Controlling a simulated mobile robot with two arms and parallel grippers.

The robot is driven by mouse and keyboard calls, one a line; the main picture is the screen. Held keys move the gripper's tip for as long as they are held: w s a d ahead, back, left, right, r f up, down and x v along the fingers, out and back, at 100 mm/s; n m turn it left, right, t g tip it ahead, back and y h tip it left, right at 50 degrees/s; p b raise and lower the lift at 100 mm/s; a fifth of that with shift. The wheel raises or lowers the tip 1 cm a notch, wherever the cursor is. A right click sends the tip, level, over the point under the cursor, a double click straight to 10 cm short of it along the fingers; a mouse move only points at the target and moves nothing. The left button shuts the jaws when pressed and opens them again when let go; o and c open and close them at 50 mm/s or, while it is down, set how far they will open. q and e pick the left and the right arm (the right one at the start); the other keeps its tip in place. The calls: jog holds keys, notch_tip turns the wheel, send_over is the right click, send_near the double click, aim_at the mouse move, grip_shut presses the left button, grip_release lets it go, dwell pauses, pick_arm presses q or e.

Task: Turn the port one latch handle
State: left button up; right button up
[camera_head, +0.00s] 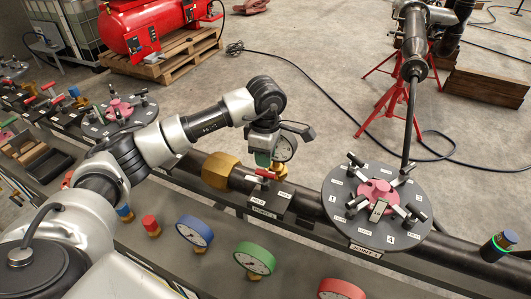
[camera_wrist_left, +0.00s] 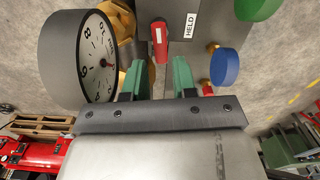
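A red lever handle (camera_head: 268,174) sits on a dark block on the pipe, beside a brass hex fitting (camera_head: 222,171). In the left wrist view the red handle (camera_wrist_left: 159,42) is near a HELD label. My left gripper (camera_head: 263,163) is right above it. Its green fingers (camera_wrist_left: 156,80) are apart, with the handle's end lined up with the gap; I cannot tell if they touch it. To the right, a grey round flange (camera_head: 345,222) carries several black latch handles, a pink hub (camera_head: 378,193) and number labels including 1. Which handle belongs to port one is unclear.
A dial gauge (camera_wrist_left: 95,58) is close to the left gripper. Blue (camera_head: 194,231), green (camera_head: 254,259) and red (camera_head: 341,289) gauges line the bench front. Another flange (camera_head: 120,117) lies left, behind my arm. A red-legged stand (camera_head: 390,105) is behind the bench.

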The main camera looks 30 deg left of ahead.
aim_at(263, 171)
pick_arm(q)
jog(key=shift+o, duration=1.1)
jog(key=shift+s+a, duration=0.15)
jog(key=shift+a, duration=0.05)
jog(key=s+a+r+t+h, duration=0.1)
jog(key=s+a+r+h+p, duration=0.1)
jog(key=a, duration=0.1)
jog(key=s+a+r+t+h, duration=0.1)
jog(key=r, duration=0.1)
jog(key=shift+a+r+t+h+p, duration=0.1)
jog(key=shift+a+t+h+p, duration=0.1)
jog(key=shift+t+h+p, duration=0.15)
jog(key=shift+m, duration=0.3)
jog(key=x, duration=0.3)
jog(key=p+x, duration=0.1)
jog(key=x, duration=0.3)
jog(key=p+x, duration=0.1)
jog(key=x, duration=0.2)
jog(key=shift+w+d, duration=0.25)
jog(key=shift+d, duration=0.1)
